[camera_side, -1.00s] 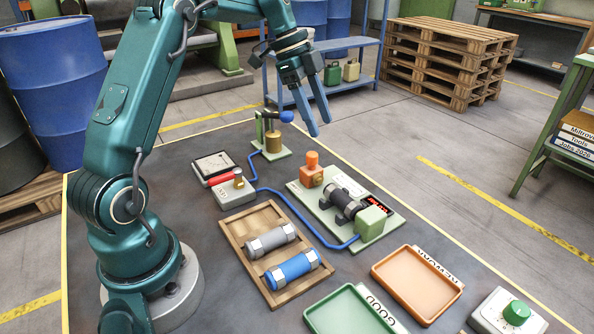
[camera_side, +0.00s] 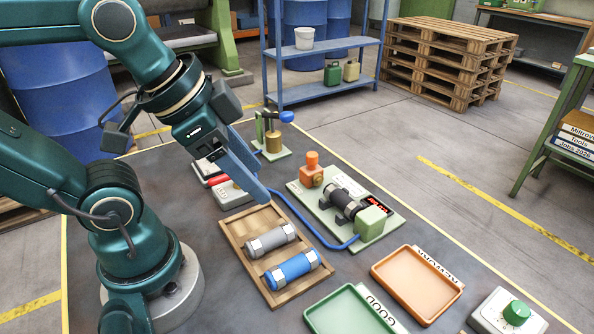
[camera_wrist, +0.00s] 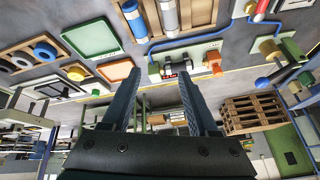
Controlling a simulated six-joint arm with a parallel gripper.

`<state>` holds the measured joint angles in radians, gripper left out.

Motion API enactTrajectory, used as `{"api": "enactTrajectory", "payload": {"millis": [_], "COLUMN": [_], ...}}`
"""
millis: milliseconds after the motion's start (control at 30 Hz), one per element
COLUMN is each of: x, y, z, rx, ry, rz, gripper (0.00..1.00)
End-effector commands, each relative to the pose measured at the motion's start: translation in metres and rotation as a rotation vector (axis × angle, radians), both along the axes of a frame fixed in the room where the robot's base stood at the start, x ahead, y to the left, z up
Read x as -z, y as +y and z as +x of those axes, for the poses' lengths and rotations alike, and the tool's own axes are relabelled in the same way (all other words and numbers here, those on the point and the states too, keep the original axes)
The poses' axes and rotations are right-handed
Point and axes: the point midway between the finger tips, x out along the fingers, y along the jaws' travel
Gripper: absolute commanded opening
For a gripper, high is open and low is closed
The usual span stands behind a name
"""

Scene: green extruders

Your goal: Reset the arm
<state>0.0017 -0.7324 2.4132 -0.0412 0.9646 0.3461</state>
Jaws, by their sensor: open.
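My gripper (camera_side: 240,165) is in the air over the back left part of the dark work table, with its blue fingers slanting down to the right. In the wrist view my gripper (camera_wrist: 157,90) shows two fingers spread wide apart with nothing between them. A wooden tray (camera_side: 236,243) below it holds a grey cylinder (camera_side: 271,241) and a blue cylinder (camera_side: 293,270). A dark cylinder (camera_side: 345,203) sits in the green-based test fixture (camera_side: 388,233) to the right of the tray.
An empty green tray (camera_side: 345,315) and an empty orange tray (camera_side: 415,283) lie at the front. A green-knobbed box (camera_side: 515,313) stands at the front right. A small press (camera_side: 272,140) stands at the back. A blue hose (camera_side: 310,227) crosses the table.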

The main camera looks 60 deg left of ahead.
Motion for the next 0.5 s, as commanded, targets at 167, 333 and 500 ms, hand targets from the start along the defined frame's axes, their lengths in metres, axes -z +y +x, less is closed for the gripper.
{"api": "enactTrajectory", "payload": {"millis": [167, 333, 500], "x": [0.021, 0.018, 0.018], "y": [0.007, 0.008, 0.008], "z": [-0.007, -0.005, -0.005], "rx": [-0.226, -0.301, -0.304], "ry": [0.021, 0.010, 0.010], "rz": [-0.083, -0.123, -0.125], "gripper": [0.60, 0.60, 0.60]}}
